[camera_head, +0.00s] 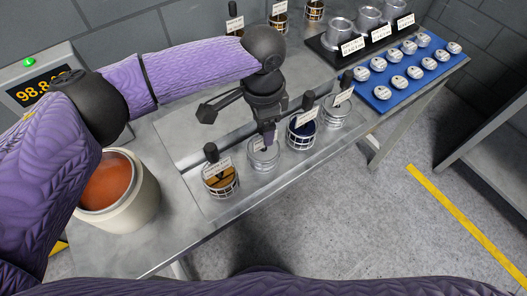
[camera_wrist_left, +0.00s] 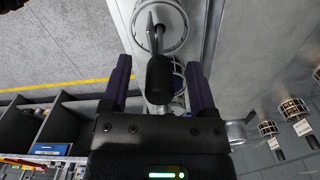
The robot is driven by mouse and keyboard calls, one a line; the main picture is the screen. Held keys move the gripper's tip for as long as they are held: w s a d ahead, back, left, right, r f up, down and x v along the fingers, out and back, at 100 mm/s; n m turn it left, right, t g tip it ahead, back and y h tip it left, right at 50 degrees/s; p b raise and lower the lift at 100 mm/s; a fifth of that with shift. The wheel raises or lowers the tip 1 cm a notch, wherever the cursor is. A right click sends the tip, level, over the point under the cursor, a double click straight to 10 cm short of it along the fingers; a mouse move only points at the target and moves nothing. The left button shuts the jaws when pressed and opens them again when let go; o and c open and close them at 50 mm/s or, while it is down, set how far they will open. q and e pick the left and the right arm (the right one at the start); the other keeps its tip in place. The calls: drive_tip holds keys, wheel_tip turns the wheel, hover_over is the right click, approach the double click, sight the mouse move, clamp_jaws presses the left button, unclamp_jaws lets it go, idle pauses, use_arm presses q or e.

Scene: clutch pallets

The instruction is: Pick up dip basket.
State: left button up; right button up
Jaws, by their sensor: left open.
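Several wire dip baskets with black handles and white labels stand in a row along the table's front: one with amber contents (camera_head: 221,184), a clear one (camera_head: 264,157), a dark blue one (camera_head: 301,134) and another pale one (camera_head: 335,115). My left gripper (camera_head: 238,126) is open above the clear basket, whose handle is hidden behind it in the head view. In the left wrist view, a black handle (camera_wrist_left: 159,80) on a metal rod lies between the open fingers, with a round basket rim (camera_wrist_left: 184,35) beyond. I cannot tell whether the fingers touch it. My right gripper is not in view.
A cream pot of orange liquid (camera_head: 146,205) stands at the table's left, near a lit display (camera_head: 41,92). More baskets (camera_head: 279,21) stand at the back. A black rack of metal cups (camera_head: 340,61) and a blue mat with tins (camera_head: 388,103) are at right.

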use_arm(q)
clamp_jaws()
idle(0.3)
drive_tip(key=shift+r, duration=0.1)
idle(1.0)
